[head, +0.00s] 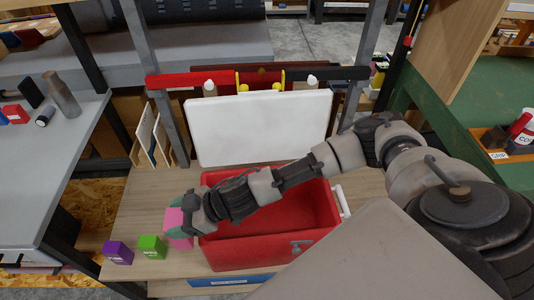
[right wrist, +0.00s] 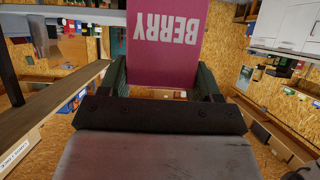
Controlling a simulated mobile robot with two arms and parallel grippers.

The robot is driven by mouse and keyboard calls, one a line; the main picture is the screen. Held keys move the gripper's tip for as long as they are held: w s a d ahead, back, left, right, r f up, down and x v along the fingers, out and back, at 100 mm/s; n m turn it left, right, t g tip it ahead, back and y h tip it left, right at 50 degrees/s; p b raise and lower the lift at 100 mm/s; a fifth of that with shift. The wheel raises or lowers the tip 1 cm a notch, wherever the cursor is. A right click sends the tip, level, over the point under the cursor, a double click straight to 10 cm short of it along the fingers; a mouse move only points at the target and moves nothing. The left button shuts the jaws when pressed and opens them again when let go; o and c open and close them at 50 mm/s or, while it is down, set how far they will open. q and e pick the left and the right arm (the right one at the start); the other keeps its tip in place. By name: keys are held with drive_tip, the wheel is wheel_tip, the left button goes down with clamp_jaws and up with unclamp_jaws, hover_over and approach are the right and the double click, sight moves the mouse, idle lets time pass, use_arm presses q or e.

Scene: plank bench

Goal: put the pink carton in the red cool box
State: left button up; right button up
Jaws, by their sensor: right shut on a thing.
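The pink carton (head: 175,222), marked BERRY, stands left of the red cool box, partly hidden by my right gripper (head: 188,214). The right wrist view shows the pink carton (right wrist: 165,40) between the two dark fingers of my right gripper (right wrist: 165,75), which is shut on it. I cannot tell whether the carton touches the bench. The red cool box (head: 270,252) is open, with its white lid (head: 262,128) raised at the back. My right arm crosses over the box opening and hides part of its inside. My left gripper is not in view.
A green carton (head: 151,247) and a purple carton (head: 118,252) stand on the plank bench (head: 150,205) left of the pink one. A wooden rack (head: 150,140) stands behind at the left. A grey table (head: 50,150) with small items is farther left.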

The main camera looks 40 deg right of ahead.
drive_tip(key=w+d+f, duration=0.2)
drive_tip(key=d, duration=0.6)
drive_tip(key=w+d+f, duration=0.2)
drive_tip(key=d, duration=0.5)
use_arm(q)
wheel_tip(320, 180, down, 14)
drive_tip(key=b, duration=1.4)
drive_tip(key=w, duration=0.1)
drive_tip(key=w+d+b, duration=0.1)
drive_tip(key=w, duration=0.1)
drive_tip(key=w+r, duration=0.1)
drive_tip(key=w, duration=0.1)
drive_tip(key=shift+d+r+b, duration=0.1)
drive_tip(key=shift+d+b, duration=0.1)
drive_tip(key=shift+b, duration=0.15)
use_arm(e)
drive_tip(key=d+f, duration=0.3)
drive_tip(key=f, duration=1.9)
drive_tip(key=shift+w, duration=0.25)
drive_tip(key=shift+d, duration=0.1)
